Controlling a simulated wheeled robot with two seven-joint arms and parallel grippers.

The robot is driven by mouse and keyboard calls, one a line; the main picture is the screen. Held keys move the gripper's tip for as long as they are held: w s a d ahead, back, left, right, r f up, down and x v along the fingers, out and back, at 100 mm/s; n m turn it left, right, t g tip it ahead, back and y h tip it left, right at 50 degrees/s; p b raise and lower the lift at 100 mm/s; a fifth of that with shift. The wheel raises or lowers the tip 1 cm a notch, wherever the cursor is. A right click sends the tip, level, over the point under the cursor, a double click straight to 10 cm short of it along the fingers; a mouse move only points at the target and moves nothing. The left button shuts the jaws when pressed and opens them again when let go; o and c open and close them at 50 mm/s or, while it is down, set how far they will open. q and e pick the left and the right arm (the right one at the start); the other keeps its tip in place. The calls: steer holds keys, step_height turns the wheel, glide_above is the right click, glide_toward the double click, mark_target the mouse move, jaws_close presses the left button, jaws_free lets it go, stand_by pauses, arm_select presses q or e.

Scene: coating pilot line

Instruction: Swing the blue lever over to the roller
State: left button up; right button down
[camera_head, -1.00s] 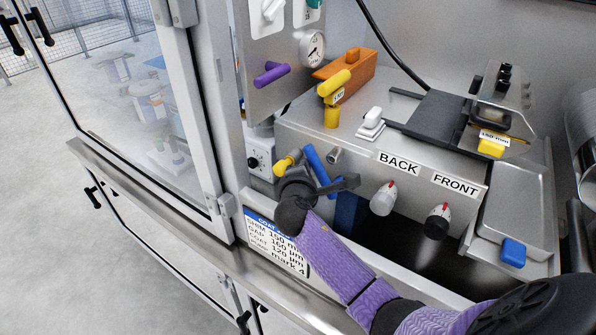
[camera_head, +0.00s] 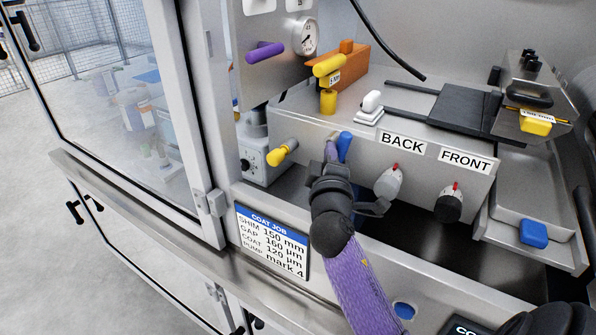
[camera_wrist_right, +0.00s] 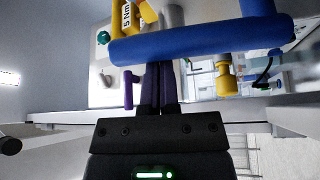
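The blue lever (camera_head: 344,147) shows as a short stub just behind my right gripper (camera_head: 331,153) in the head view. The gripper and wrist hide its lower part. In the right wrist view the lever's bar (camera_wrist_right: 200,42) runs across the picture, in front of the tips of my right gripper (camera_wrist_right: 159,75). Those two dark purple fingers lie side by side with almost no gap, apparently shut. The bar hides their tips, so I cannot tell whether they touch it; nothing shows gripped between them. I cannot clearly pick out the roller. My left gripper is not in view.
A yellow knob (camera_head: 282,153) sticks out left of the lever. Back knob (camera_head: 388,182) and front knob (camera_head: 449,203) stand to its right, close to my wrist. A yellow-handled tool (camera_head: 328,82) stands above on the steel deck. A glass door (camera_head: 110,100) is at left.

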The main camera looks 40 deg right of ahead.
steer(key=s+m+h+b, duration=0.1)
steer(key=b, duration=0.1)
steer(key=s+d+f+m+h+b, duration=0.1)
steer(key=m+b, duration=0.1)
steer(key=shift+s+m+b, duration=0.2)
steer(key=shift+m+b, duration=0.35)
steer(key=shift+m, duration=0.15)
steer(key=shift+r, duration=0.1)
